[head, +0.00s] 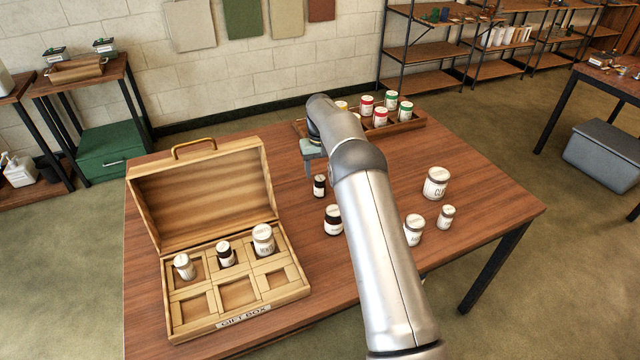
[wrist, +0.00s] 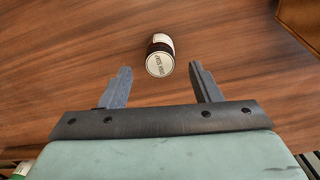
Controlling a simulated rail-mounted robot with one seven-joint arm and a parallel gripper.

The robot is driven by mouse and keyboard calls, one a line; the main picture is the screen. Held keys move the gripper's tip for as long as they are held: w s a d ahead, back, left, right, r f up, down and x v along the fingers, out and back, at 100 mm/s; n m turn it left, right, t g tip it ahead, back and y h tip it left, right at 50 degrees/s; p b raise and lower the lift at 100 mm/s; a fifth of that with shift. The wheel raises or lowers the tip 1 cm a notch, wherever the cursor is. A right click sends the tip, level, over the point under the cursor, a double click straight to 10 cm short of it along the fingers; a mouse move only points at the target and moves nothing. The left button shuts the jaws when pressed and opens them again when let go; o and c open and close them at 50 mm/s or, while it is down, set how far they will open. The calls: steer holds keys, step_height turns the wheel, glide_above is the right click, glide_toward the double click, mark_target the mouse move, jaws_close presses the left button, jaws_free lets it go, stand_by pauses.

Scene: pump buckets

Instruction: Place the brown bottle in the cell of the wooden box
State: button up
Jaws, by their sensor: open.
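The open wooden box (head: 180,312) stands at the left of the table, lid up. Its back row holds a white jar (head: 184,266), a small dark brown bottle (head: 226,254) and a larger white jar (head: 263,240); the front row cells are empty. A small brown bottle (head: 319,186) stands on the table just below my gripper (head: 309,168). A larger brown bottle (head: 333,220) stands nearer the camera. In the wrist view, one bottle with a pale lid (wrist: 160,60) appears beyond and between the spread fingertips of my gripper (wrist: 160,72), which is open and empty.
White jars (head: 436,183), (head: 414,229) and (head: 446,216) stand right of my arm. A wooden tray (head: 408,128) with several red- and green-lidded jars lies at the table's back, partly hidden by my arm. Table between box and brown bottles is clear.

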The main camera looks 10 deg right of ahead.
mark_target(320, 179)
step_height(320, 179, up, 6)
steer(key=shift+s+f, duration=0.1)
steer(key=shift+f, duration=0.1)
steer(key=s+r, duration=0.6)
steer(key=s, duration=0.4)
steer(key=s+r, duration=0.7)
steer(key=s, duration=1.9)
steer(key=shift+s+f+m+t, duration=0.3)
steer(key=shift+s+f+m, duration=0.05)
steer(key=shift+f+m, duration=0.1)
steer(key=shift+o, duration=0.4)
steer(key=s+f, duration=0.4)
steer(key=s, duration=0.8)
steer(key=shift+s+d+f, duration=0.15)
steer(key=shift+s+f, duration=0.1)
steer(key=shift+f, duration=0.1)
